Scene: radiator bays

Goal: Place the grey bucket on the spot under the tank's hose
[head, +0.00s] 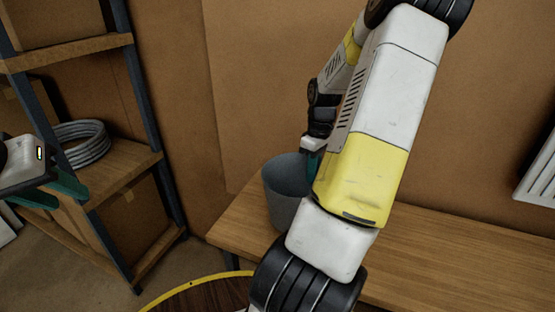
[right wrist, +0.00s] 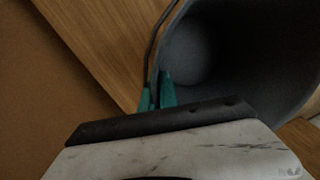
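The grey bucket (head: 281,190) is upright at the left part of the wooden bench (head: 440,265); I cannot tell whether its base touches the bench. My right gripper (head: 312,160) is at its far right rim, partly hidden behind my arm. In the right wrist view the teal fingertips (right wrist: 157,92) are close together, one inside and one outside the wall of the bucket (right wrist: 235,75), pinching the rim. My left gripper (head: 52,192) is at the left edge, open and empty, apart from the bucket. No tank, hanging hose or marked spot is in view.
A shelf rack (head: 130,165) with a grey coil (head: 85,148) and cardboard boxes stands at the left, near my left gripper. A white radiator (head: 541,172) hangs at the right. A round brown surface with a yellow rim (head: 183,287) lies at the bottom. The bench is clear on the right.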

